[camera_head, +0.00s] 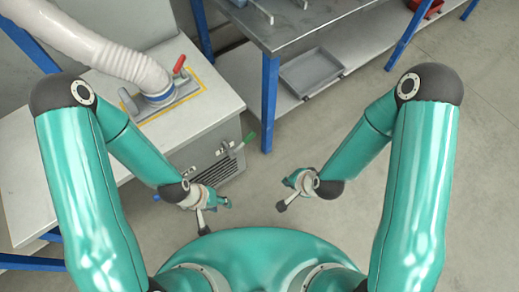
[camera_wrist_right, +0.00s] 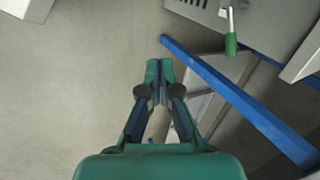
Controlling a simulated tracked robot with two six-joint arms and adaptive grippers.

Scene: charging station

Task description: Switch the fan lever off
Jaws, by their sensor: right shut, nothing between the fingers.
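A lever with a green handle (camera_head: 243,144) sticks out from the front side of the grey cabinet (camera_head: 216,165), tilted up to the right. The green handle (camera_wrist_right: 231,44) also shows at the top of the right wrist view, on a metal rod. A red-handled lever (camera_head: 179,64) stands beside the hose fitting on the cabinet's top. I cannot tell from the pictures which one is the fan lever. My left gripper (camera_head: 222,203) is in front of the cabinet, below the green handle; its fingers are too small to read. My right gripper (camera_head: 290,181) is shut and empty, apart from both levers; its fingertips (camera_wrist_right: 160,66) point left of the green handle.
A white hose (camera_head: 100,50) runs to a fitting on the cabinet top. A metal workbench (camera_head: 310,20) with blue legs (camera_head: 270,100) stands behind, with a grey tray (camera_head: 312,72) on its lower shelf. The floor (camera_head: 400,120) to the right is free.

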